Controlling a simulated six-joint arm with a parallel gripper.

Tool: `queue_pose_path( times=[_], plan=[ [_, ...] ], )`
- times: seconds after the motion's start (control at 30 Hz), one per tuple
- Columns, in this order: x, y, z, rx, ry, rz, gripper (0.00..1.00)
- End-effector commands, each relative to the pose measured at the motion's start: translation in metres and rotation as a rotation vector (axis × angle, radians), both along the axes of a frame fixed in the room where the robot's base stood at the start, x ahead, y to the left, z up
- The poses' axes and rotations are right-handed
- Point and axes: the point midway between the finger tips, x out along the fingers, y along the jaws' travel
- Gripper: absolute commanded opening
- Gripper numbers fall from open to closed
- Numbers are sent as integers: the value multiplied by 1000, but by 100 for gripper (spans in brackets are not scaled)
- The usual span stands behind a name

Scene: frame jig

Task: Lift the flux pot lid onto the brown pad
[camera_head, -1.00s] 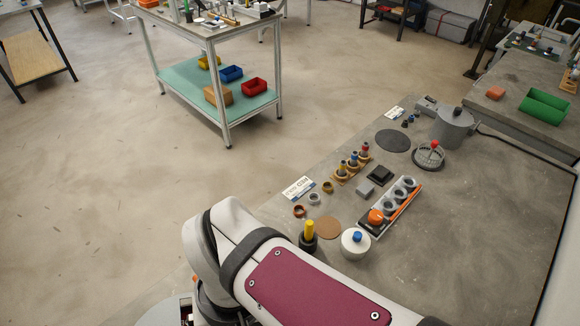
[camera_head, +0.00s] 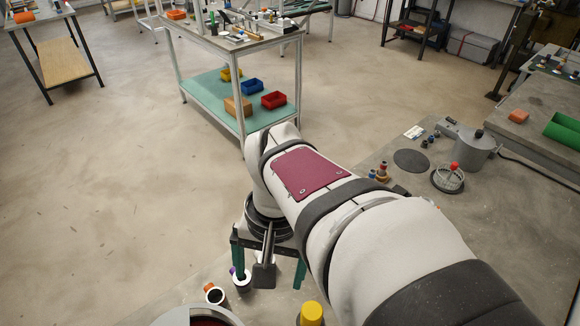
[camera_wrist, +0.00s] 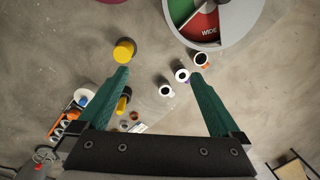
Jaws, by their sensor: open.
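My gripper (camera_head: 268,284) hangs over the near part of the bench in the head view, its two green fingers apart with nothing between them. In the wrist view my gripper (camera_wrist: 160,75) is also open and empty. The flux pot, white with a blue knob on its lid (camera_wrist: 84,97), shows at the left of the wrist view, outside the left finger and partly covered by it. My arm hides it in the head view. The brown pad is not visible now; my arm covers its area in the head view, and the left finger probably does in the wrist view.
A yellow-topped holder (camera_wrist: 122,103) stands beside the left finger. Small white cups (camera_wrist: 166,90) and a large dial disc (camera_wrist: 215,25) lie ahead. A ring rack (camera_wrist: 64,124) is at the left. A dark round mat (camera_head: 411,161) and grey pot (camera_head: 474,147) stand farther back.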

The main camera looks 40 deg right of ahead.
Motion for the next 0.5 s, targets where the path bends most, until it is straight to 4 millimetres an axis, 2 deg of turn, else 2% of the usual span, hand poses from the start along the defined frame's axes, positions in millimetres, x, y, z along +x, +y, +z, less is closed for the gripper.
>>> queue_pose_path(
  times=[0.03,0.07,0.1,0.2,0.23,0.3,0.33,0.4,0.5],
  plan=[
    [11,-48,-2,-14,12,-144,100],
    [14,-78,-3,-25,17,-225,100],
    [12,-119,-7,-39,24,-329,100],
    [-12,-203,-19,-65,43,-539,100],
    [-22,-221,-22,-71,47,-587,100],
    [-39,-250,-29,-79,55,-662,100],
    [-44,-257,-31,-82,57,-681,100],
    [-50,-265,-32,-86,59,-701,100],
    [-50,-265,-34,-85,59,-700,100]
  ],
)
